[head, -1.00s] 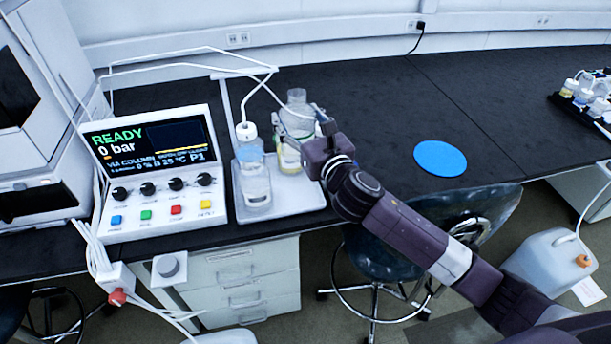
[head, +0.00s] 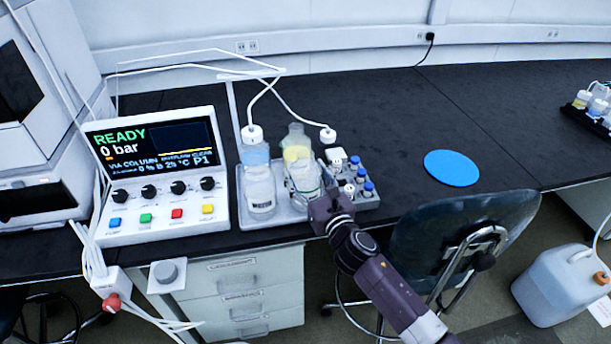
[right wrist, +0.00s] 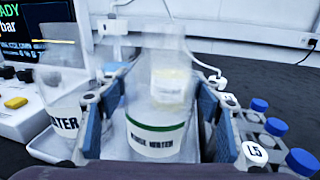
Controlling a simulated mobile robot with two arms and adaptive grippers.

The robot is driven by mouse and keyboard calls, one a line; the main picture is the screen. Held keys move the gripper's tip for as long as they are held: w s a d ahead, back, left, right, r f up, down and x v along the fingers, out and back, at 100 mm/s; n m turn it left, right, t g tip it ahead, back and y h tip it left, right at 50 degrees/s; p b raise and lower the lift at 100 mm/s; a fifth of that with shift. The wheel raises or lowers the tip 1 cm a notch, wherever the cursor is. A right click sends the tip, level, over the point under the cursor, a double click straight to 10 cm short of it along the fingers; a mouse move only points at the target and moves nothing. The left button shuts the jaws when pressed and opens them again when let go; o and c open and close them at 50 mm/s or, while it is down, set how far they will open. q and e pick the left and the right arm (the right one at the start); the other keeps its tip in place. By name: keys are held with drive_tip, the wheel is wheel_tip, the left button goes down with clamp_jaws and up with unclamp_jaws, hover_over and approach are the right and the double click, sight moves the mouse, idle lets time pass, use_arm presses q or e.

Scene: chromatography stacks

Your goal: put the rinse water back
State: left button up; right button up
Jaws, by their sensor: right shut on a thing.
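The rinse water bottle (head: 304,178) is clear, with a white label that reads RINSE WATER in the right wrist view (right wrist: 155,138). My right gripper (head: 328,203) is shut on it, one finger on each side. The bottle is upright, over or in the right part of the grey tray (head: 284,214); I cannot tell whether its base touches. A yellowish patch shows at or through its upper part. My left gripper is out of view.
Another white cap (head: 327,135) hangs on its tube behind and right of the held bottle. A rack with blue-capped vials (head: 366,188) stands close right of the gripper. The control panel (head: 160,165) is at left. The bench around the blue disc (head: 451,168) is clear.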

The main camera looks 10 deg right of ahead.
drive_tip(key=shift+r, duration=0.15)
drive_tip(key=o, duration=1.9)
drive_tip(key=shift+f, duration=0.2)
drive_tip(key=shift+s+r, duration=0.1)
drive_tip(key=shift+r, duration=0.1)
drive_tip(key=s, duration=0.4)
drive_tip(key=s+d, duration=0.1)
drive_tip(key=s, duration=0.2)
drive_tip(key=s+d, duration=0.1)
drive_tip(key=s, duration=0.3)
drive_tip(key=shift+s+d+p, duration=0.15)
drive_tip(key=shift+s+p, duration=0.2)
drive_tip(key=shift+p, duration=0.05)
